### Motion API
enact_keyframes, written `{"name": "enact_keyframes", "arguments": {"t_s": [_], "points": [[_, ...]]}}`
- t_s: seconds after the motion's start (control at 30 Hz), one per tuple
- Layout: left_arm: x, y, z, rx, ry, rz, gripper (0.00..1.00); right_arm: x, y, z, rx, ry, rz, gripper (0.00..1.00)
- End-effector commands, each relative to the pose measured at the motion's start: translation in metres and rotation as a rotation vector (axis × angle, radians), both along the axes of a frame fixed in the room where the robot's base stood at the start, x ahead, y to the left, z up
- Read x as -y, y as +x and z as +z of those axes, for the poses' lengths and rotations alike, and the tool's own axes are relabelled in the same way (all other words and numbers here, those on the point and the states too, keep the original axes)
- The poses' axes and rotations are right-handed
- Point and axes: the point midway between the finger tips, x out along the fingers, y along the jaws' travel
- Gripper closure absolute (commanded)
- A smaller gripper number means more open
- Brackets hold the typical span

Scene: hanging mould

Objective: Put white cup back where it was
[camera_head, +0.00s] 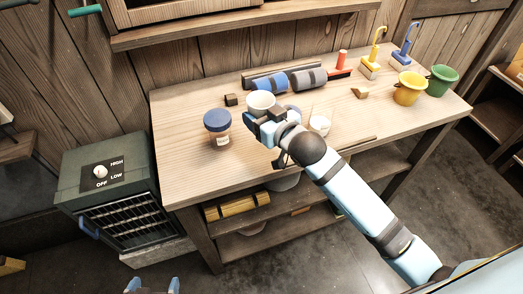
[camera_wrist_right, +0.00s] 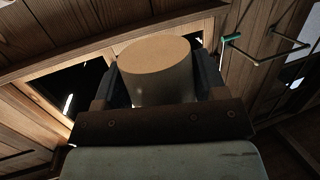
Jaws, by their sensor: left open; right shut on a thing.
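The white cup (camera_head: 261,101) is in my right gripper (camera_head: 263,115), over the back-left part of the wooden table (camera_head: 185,165). In the right wrist view the cup (camera_wrist_right: 157,75) sits between the two dark fingers, which are shut on it. I cannot tell its exact height above the table. My left gripper (camera_head: 152,286) is open and empty at the bottom edge of the head view, well away from the table. A second small white container (camera_head: 320,124) stands to the right of my right gripper, partly hidden by my arm.
A blue-lidded jar (camera_head: 217,127) stands left of the cup, a small dark block (camera_head: 231,99) behind it. Rolled bundles (camera_head: 270,84), a yellow pot (camera_head: 409,88) and a green pot (camera_head: 441,81) are further right. A heater (camera_head: 110,180) stands left. The table's front left is clear.

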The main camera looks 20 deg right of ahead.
Motion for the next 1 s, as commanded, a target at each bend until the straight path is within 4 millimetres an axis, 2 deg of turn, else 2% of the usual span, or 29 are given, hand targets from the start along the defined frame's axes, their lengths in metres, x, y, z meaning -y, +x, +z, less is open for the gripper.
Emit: {"name": "enact_keyframes", "arguments": {"t_s": [0.03,0.1,0.3,0.53,0.77,1.0], "points": [[0.000,0.000,-0.001,0.000,0.001,0.001,0.04,0.000,0.000,-0.017,-0.005,-0.001,-0.001,0.60],[0.000,0.000,-0.001,0.000,0.001,0.001,0.04,0.000,0.000,-0.035,-0.004,0.000,-0.001,0.60],[0.000,0.000,-0.003,0.000,0.001,0.001,0.04,0.000,0.000,-0.078,-0.002,0.000,-0.001,0.60],[0.000,-0.001,-0.005,-0.004,0.001,0.000,0.04,0.000,0.000,-0.098,0.000,0.001,-0.001,0.60],[0.000,-0.002,-0.007,-0.005,0.001,0.000,0.04,0.000,0.000,-0.131,0.000,0.001,-0.001,0.60],[0.000,-0.002,-0.007,-0.005,-0.001,0.000,0.04,0.000,0.000,-0.134,0.002,0.000,0.000,0.60]]}}
